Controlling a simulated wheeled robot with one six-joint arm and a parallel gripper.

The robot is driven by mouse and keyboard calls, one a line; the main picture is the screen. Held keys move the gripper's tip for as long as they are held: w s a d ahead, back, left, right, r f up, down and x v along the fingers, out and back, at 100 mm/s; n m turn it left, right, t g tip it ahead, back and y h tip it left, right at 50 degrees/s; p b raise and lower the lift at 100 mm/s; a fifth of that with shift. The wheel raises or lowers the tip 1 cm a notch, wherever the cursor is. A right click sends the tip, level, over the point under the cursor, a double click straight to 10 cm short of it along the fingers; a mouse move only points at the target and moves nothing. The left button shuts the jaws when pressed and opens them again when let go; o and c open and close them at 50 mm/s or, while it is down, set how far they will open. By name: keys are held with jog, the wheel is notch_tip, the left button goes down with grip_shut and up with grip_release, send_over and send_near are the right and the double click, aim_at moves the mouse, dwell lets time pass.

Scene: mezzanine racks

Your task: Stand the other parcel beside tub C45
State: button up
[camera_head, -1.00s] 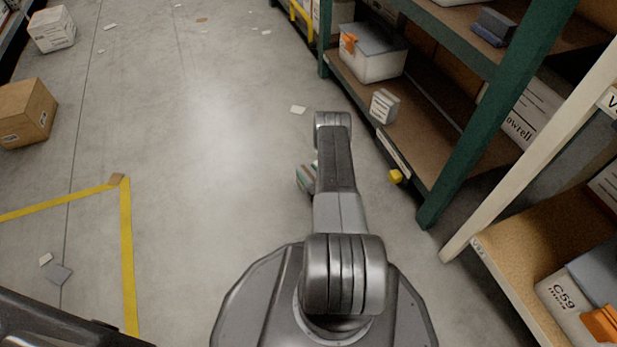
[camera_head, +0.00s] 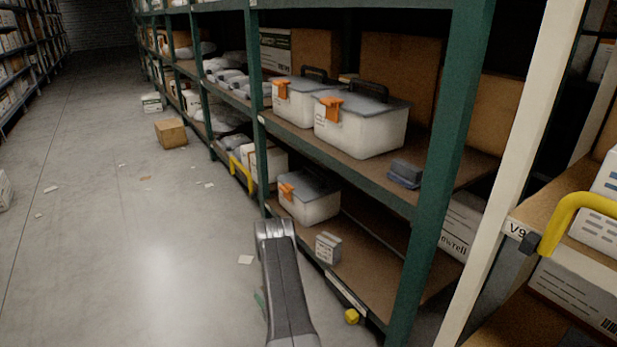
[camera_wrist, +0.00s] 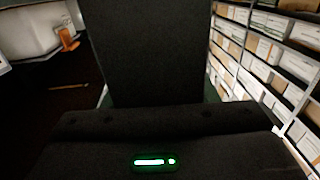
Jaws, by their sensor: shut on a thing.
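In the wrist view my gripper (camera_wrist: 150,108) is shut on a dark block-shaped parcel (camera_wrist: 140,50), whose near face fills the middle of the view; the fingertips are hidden. In the head view my arm hides most of it; only a small greenish sliver (camera_head: 260,300) shows left of the arm. A small pale parcel (camera_head: 328,248) stands on the lower rack shelf, right of a white tub (camera_head: 310,207) with grey lid and orange clip. Two similar tubs (camera_head: 362,132) (camera_head: 292,108) stand on the shelf above. I cannot read C45 on any tub.
A green rack upright (camera_head: 440,170) and a cream upright (camera_head: 510,170) stand to the right. A dark blue-grey item (camera_head: 404,174) lies on the upper shelf. A yellow guard (camera_head: 240,173) and a carton (camera_head: 171,132) are farther off.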

jog(key=s+d+r+m+t+h, duration=0.3)
jog(key=d+r+h, duration=0.35)
jog(key=r, duration=0.65)
jog(key=s+d+r+m+t+h, duration=0.15)
jog(key=d+r+m+h, duration=0.5)
jog(key=r, duration=0.75)
notch_tip(320, 180, up, 29)
jog(key=w+d+n+y+p, duration=0.2)
jog(key=p, duration=3.3)
jog(key=s+f, duration=0.5)
jog(key=f, duration=0.1)
jog(key=shift+a+g, duration=0.15)
jog(key=shift+g, duration=0.2)
